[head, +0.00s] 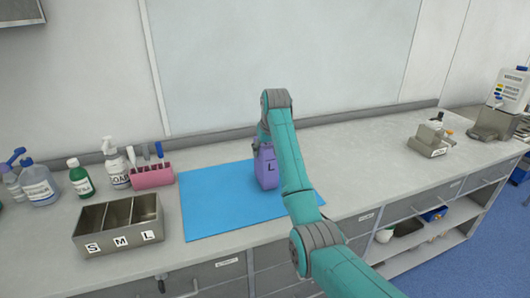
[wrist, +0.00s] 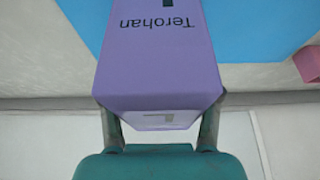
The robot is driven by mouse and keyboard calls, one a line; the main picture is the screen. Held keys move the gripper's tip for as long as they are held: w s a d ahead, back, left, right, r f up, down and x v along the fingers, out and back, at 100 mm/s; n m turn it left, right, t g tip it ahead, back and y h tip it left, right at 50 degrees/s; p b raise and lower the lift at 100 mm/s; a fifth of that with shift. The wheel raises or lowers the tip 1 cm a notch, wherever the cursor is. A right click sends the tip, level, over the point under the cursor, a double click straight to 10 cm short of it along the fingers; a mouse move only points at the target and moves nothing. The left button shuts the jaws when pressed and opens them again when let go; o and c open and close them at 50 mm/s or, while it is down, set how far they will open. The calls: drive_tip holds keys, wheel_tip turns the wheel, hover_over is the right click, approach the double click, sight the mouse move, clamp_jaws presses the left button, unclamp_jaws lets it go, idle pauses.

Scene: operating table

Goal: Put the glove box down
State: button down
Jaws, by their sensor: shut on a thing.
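The glove box (head: 268,167) is purple with a dark "L" on its front. In the head view it is upright over the blue mat (head: 215,205), near the mat's right part. I cannot tell whether its bottom touches the mat. My gripper (head: 264,135) is at the top of the box, partly hidden behind my arm. In the wrist view the glove box (wrist: 160,55) fills the middle, with "Terohan" printed upside down. The fingers of my gripper (wrist: 160,125) are on its two sides, shut on it.
A metal three-compartment holder (head: 118,240) marked S, M, L stands left of the mat. A pink rack (head: 152,177), a soap bottle (head: 117,168) and other bottles stand behind it. The counter right of my arm is clear up to a metal device (head: 430,140).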

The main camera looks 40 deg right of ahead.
drive_tip(key=shift+f, duration=0.4)
drive_tip(key=shift+c, duration=1.2)
unclamp_jaws()
